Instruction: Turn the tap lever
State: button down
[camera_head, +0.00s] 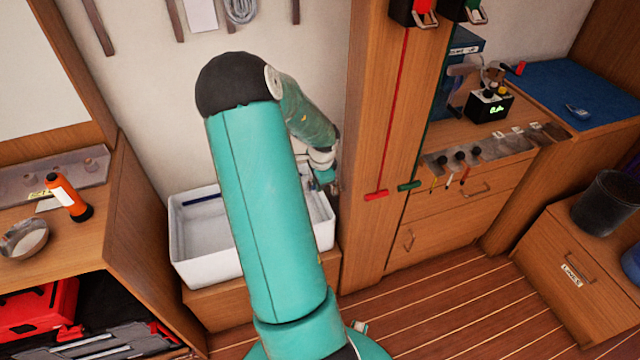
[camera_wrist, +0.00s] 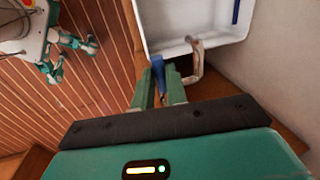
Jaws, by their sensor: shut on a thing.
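The white basin (camera_head: 178,240) stands low against the wall in the head view, partly hidden by my arm. In the wrist view its rim (camera_wrist: 145,28) shows at the top. A curved metal tap spout (camera_wrist: 197,62) reaches over the basin's edge. The blue tap lever (camera_wrist: 158,68) stands beside the spout, between the fingers of my gripper (camera_wrist: 160,90). The gripper is shut on the lever. In the head view my gripper (camera_head: 328,184) is small and partly hidden at the basin's right side. The lever's lower end is hidden.
A tall wooden panel (camera_head: 372,120) with red and green pull lines stands right of the basin. A left bench carries an orange bottle (camera_head: 70,197) and a round dish (camera_head: 24,239). The plank floor (camera_head: 450,325) is clear at front right.

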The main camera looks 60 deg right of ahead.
jog(key=shift+w+d+m, duration=0.1)
jog(key=shift+w+m, duration=0.1)
jog(key=shift+m, duration=0.2)
jog(key=c, duration=1.4)
grip_release()
notch_tip(320, 180, up, 14)
jog(key=s+a, duration=0.2)
jog(key=shift+f, duration=0.2)
